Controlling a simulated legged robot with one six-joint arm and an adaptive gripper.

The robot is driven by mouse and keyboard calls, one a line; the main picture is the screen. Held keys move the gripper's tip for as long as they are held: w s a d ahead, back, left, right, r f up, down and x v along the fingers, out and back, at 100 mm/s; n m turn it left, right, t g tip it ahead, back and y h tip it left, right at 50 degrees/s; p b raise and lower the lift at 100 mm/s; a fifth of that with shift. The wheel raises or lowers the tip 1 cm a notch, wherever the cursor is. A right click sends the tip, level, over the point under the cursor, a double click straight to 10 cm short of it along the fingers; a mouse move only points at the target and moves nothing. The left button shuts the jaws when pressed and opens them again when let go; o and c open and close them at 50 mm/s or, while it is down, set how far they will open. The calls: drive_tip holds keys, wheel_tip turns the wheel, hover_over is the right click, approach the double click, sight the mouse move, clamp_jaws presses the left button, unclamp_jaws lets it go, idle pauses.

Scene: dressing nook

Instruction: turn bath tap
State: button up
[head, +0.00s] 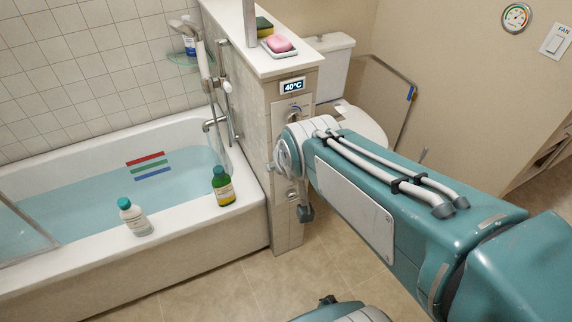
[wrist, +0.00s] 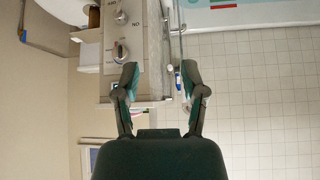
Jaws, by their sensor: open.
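The end wall of the bath carries a pale control panel (head: 308,108) with knobs, partly hidden behind my arm in the head view. The wrist view shows two round grey knobs on it, a nearer one (wrist: 120,52) and a farther one (wrist: 121,17), with small markings beside them. A chrome bath spout (head: 215,123) juts over the tub. My gripper (wrist: 160,78) is open and empty, its left fingertip appearing just below the nearer knob in the wrist view. Whether they touch cannot be told. In the head view my arm hides most of the gripper.
The bathtub (head: 62,265) holds blue water. A white bottle (head: 134,218) and a green bottle (head: 223,187) stand on its rim. A display (head: 292,86) reads 40°C. Pink soap (head: 279,44) lies on the ledge. A toilet (head: 362,127) stands behind.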

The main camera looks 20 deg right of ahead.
drive_tip(key=w+d+f+m+t+h, duration=0.1)
drive_tip(key=w+d+f+t, duration=0.25)
drive_tip(key=w+f, duration=0.45)
drive_tip(key=w+d+f+m+t, duration=0.15)
drive_tip(key=w+d+f, duration=0.25)
drive_tip(key=w+f, duration=0.45)
drive_tip(key=s+d+f+m+t+h, duration=0.1)
drive_tip(key=d+f+m+t, duration=0.15)
drive_tip(key=f, duration=0.45)
drive_tip(key=s+d+f+m+t+h, duration=0.1)
drive_tip(key=s+f+t, duration=0.15)
drive_tip(key=f, duration=0.45)
drive_tip(key=x, duration=1.1)
drive_tip(key=shift+w+a+r, duration=0.1)
drive_tip(key=shift+w, duration=0.15)
clamp_jaws()
